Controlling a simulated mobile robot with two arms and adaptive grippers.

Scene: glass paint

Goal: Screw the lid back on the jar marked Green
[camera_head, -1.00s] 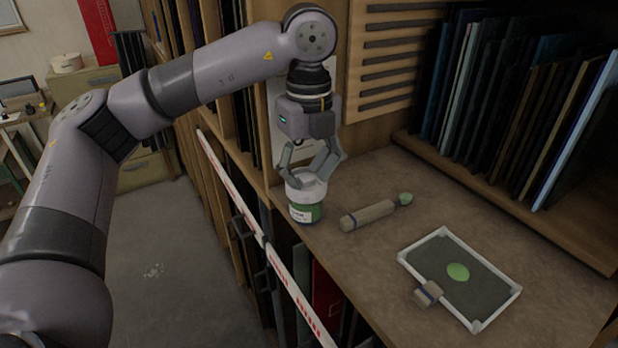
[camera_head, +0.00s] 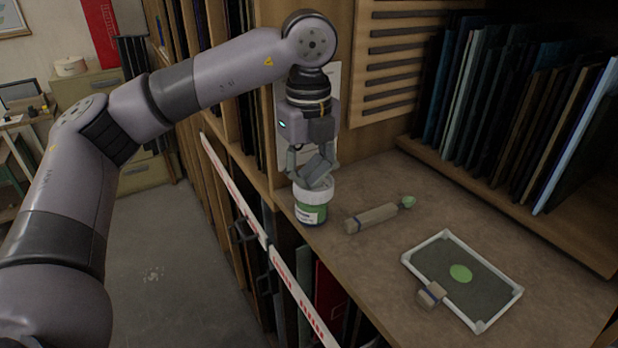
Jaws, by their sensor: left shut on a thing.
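A small jar (camera_head: 311,214) with a green band and a white label stands upright at the left edge of the wooden worktop. The print on the label is too small to read. A white lid (camera_head: 314,191) is on top of the jar. My left gripper (camera_head: 313,184) points down from above and is shut on the lid, its fingers around the lid's rim. Whether the lid's thread is fully engaged cannot be told. My right gripper is not in view.
A tool with a green tip (camera_head: 372,218) lies just right of the jar. A white-framed tray (camera_head: 436,238) with a green spot and a small block (camera_head: 430,294) lies nearer. Glass sheets (camera_head: 510,120) stand at the back right.

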